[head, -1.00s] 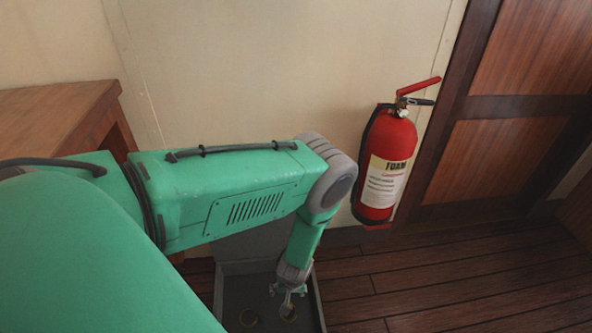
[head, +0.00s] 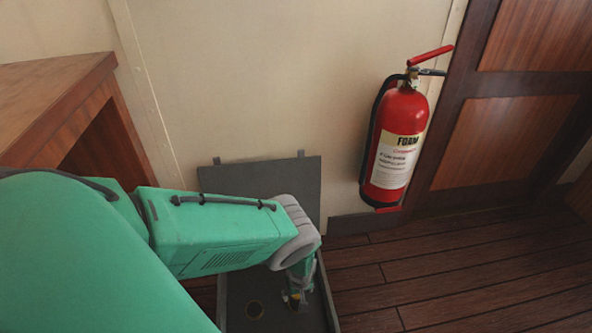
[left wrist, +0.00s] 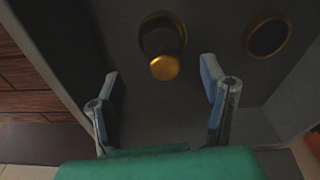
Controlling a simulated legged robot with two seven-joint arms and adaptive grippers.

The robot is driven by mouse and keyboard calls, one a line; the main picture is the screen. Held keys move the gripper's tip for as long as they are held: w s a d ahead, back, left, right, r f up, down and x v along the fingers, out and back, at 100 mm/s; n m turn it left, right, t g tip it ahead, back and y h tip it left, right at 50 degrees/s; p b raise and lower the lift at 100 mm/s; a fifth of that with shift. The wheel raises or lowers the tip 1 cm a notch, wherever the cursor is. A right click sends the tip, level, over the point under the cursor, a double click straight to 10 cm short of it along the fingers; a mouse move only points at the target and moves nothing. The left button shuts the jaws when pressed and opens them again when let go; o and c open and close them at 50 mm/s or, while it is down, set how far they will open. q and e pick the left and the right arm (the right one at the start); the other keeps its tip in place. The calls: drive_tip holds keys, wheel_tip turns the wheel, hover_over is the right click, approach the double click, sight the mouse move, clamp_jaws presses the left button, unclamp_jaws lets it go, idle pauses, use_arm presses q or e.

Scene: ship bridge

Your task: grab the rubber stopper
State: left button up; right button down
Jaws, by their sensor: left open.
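A round yellow-brown piece, which looks like the rubber stopper (left wrist: 165,67), shows in the left wrist view at a brass-rimmed round opening (left wrist: 160,24) in a dark grey surface. It lies ahead of and between the spread fingers of my left gripper (left wrist: 161,80), and I see no contact. In the head view my left gripper (head: 296,298) is low inside an open grey box (head: 323,296), and a bit of yellow shows beside its fingers. A second brass-rimmed opening (left wrist: 268,37) is to the right in the wrist view. My right gripper is out of view.
The box's grey lid (head: 270,178) stands raised against the pale wall. A red foam extinguisher (head: 395,145) hangs on the wall to the right. A wooden cabinet (head: 60,100) is at the left. The plank floor (head: 450,270) right of the box is clear.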

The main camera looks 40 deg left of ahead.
sight(297, 297)
use_arm(q)
drive_tip(key=f+b, duration=0.2)
drive_tip(key=f, duration=0.1)
drive_tip(key=f+b, duration=0.1)
drive_tip(key=shift+s+f, duration=0.25)
drive_tip(key=shift+a+f, duration=0.15)
drive_tip(key=shift+f, duration=0.15)
drive_tip(key=shift+r, duration=0.1)
drive_tip(key=c, duration=1.3)
